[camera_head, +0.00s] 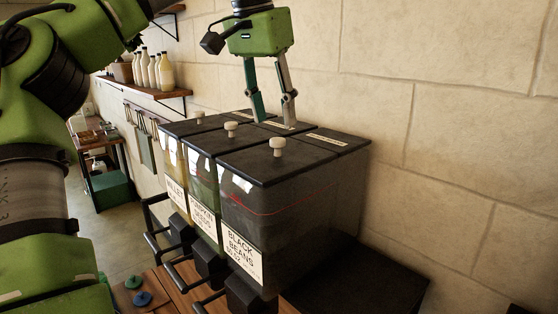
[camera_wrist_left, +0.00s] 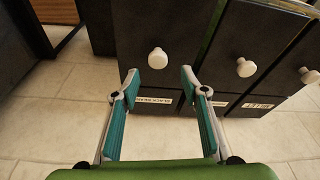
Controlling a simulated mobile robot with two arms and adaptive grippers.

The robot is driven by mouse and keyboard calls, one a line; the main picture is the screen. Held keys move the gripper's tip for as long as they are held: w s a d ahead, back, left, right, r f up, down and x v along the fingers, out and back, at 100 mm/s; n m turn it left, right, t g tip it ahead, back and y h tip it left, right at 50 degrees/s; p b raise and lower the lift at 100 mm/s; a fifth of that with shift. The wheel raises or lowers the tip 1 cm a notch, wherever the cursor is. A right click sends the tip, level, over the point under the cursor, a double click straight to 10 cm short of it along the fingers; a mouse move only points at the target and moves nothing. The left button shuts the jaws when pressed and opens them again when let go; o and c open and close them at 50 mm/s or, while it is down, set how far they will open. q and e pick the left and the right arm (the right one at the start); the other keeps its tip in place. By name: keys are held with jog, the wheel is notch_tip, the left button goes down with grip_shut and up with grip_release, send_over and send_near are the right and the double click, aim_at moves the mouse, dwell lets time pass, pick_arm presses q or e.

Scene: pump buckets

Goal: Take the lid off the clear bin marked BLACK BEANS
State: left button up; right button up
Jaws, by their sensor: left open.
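The clear bin marked BLACK BEANS (camera_head: 290,225) is the nearest of three bins in the head view, with dark contents and a white label. In the left wrist view the knob (camera_wrist_left: 158,58) lies just beyond and between the fingertips, untouched. My left gripper (camera_head: 274,120) points down over the rear part of the lids, open and empty; it also shows in the left wrist view (camera_wrist_left: 159,80). Its exact height above the lids is hard to tell. My right gripper is not in view.
The PUMPKIN SEEDS bin (camera_head: 203,190) and MILLET bin (camera_head: 175,160) stand close beside it, each with a knobbed lid. A stone wall (camera_head: 450,120) runs close behind the bins. Black handles (camera_head: 180,272) stick out at the front. A shelf (camera_head: 160,92) holds several bottles.

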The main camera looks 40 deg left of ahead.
aim_at(277, 139)
pick_arm(q)
jog(key=shift+d+f, duration=0.1)
jog(key=shift+f, duration=0.45)
jog(key=x, duration=0.1)
jog(key=p+x, duration=0.1)
jog(key=x, duration=0.1)
jog(key=shift+s+f, duration=0.15)
jog(key=shift+s, duration=0.15)
jog(key=shift+w+f, duration=0.35)
jog(key=shift+f, duration=0.1)
jog(key=shift+s+r, duration=0.1)
jog(key=shift+s, duration=0.05)
grip_shut()
